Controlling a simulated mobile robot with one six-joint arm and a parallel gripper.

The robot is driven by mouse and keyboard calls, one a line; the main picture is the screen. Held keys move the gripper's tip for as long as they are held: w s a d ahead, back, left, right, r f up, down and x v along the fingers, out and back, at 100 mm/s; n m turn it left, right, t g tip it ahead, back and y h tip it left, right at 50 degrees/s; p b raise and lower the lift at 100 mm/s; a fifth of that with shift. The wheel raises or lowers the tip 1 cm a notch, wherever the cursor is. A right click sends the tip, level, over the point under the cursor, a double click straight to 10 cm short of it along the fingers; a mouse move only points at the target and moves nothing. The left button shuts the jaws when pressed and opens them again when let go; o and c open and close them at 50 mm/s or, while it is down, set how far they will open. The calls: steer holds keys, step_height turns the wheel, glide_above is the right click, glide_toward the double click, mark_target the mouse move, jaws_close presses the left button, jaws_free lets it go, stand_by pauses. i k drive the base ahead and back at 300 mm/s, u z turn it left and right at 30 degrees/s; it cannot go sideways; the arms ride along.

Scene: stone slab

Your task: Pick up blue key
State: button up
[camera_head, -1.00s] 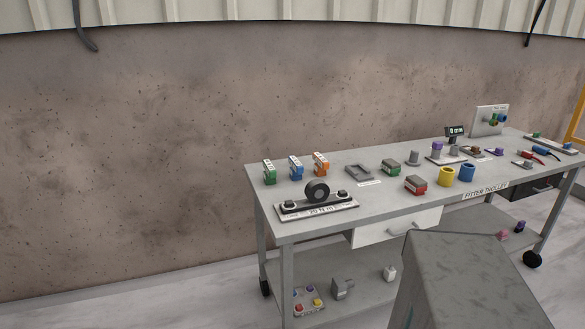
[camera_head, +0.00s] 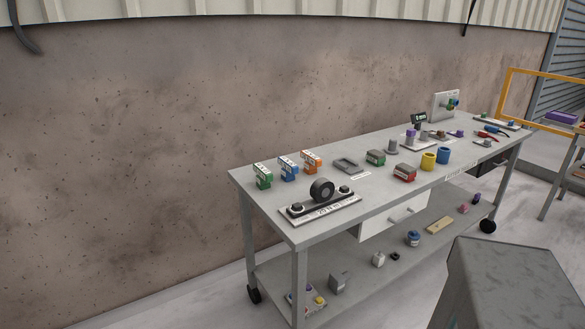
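No thing with a clear key shape can be made out at this size. A blue block with a white label (camera_head: 288,168) stands upright near the left end of the trolley top (camera_head: 330,205), between a green one (camera_head: 263,176) and an orange one (camera_head: 311,161). I cannot tell whether it is the blue key. My gripper is not in view.
A black roller on a long base (camera_head: 321,190) lies at the trolley's front left. A drawer (camera_head: 392,222) hangs beneath. An orange frame (camera_head: 509,95) stands at right. A wall is behind; floor shows in front.

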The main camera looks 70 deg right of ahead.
mark_target(289, 169)
steer(key=z, duration=0.8)
steer(key=i, duration=0.9)
steer(key=z, duration=0.5)
